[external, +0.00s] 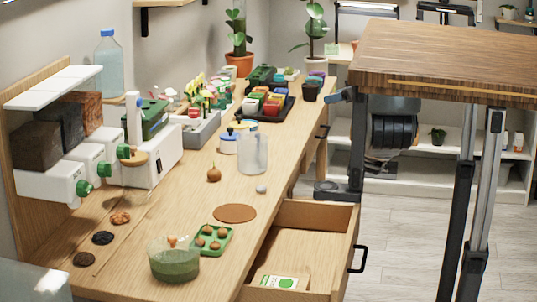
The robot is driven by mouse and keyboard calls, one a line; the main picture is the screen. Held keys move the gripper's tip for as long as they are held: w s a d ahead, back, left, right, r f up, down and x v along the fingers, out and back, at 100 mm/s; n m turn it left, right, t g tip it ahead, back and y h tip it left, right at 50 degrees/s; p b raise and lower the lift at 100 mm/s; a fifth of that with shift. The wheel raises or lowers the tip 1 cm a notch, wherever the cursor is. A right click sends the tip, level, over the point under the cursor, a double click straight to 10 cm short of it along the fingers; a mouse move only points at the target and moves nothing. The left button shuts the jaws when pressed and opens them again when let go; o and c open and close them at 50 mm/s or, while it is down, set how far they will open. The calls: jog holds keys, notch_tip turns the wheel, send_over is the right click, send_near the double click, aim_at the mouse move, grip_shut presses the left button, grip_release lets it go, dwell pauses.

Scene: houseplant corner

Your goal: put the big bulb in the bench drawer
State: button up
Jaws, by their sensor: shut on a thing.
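A brown onion-shaped bulb (214,174) stands upright on the bench top, left of a clear jar. It looks larger than the several small bulbs (208,230) in the green tray (225,247) nearer the front. The bench drawer (316,216) is pulled out at the front right of the bench. A white packet with a green label (278,283) lies in it. The drawer's near part is cut off by the picture's lower edge. I cannot make out my gripper in this view, nor anything held in it.
A bowl of green contents (174,262) and a brown round mat (234,213) lie near the drawer. A clear jar (253,154) stands farther back. A tall wooden-topped table (450,60) stands right of the bench. Dispensers with green knobs (85,188) line the left.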

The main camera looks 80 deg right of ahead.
jog(key=w+a+n+y, duration=0.1)
jog(key=w+a+y, duration=0.1)
jog(key=w, duration=0.1)
jog(key=w+a+n+y+b, duration=0.1)
jog(key=w+a, duration=0.1)
jog(key=shift+w+r+n+t, duration=0.2)
jog(key=shift+r+n+t, duration=0.1)
jog(key=shift+a, duration=0.1)
send_over(283, 136)
jog(key=f, duration=0.7)
jog(key=shift+s, duration=0.2)
jog(key=shift+w+f, duration=0.25)
jog(key=shift+f, duration=0.9)
jog(key=shift+f+b, duration=0.3)
jog(key=shift+f, duration=0.4)
jog(key=shift+f, duration=0.1)
jog(key=shift+f, duration=0.15)
jog(key=o, duration=1)
jog(key=shift+o, duration=0.2)
